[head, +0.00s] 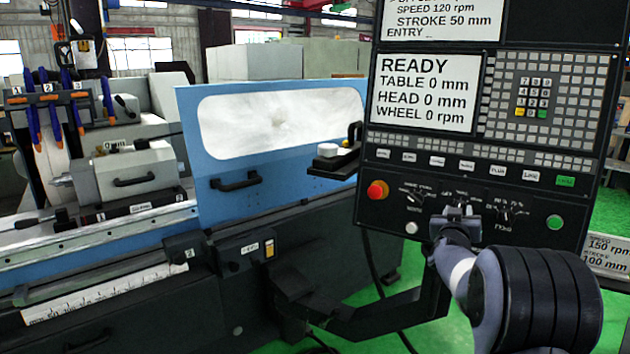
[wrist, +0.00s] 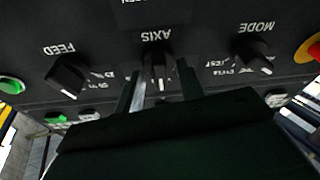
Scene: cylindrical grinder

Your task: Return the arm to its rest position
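My arm reaches up from the lower right of the head view to the control panel (head: 455,180). My gripper (head: 457,212) is at the panel's lower row of knobs, in front of the AXIS knob, which it largely hides there. In the wrist view my gripper (wrist: 158,90) has its two dark fingers apart, one on each side of the AXIS knob (wrist: 156,72). Gaps show beside the knob, so the gripper looks open. I cannot tell how far the fingertips overlap the knob in depth.
The FEED knob (wrist: 68,78) and MODE knob (wrist: 252,58) flank the AXIS knob. A red button (head: 377,190) and green button (head: 555,222) sit near the panel's lower edge. The grinder's blue door (head: 187,130) stands left. Green floor shows below the panel.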

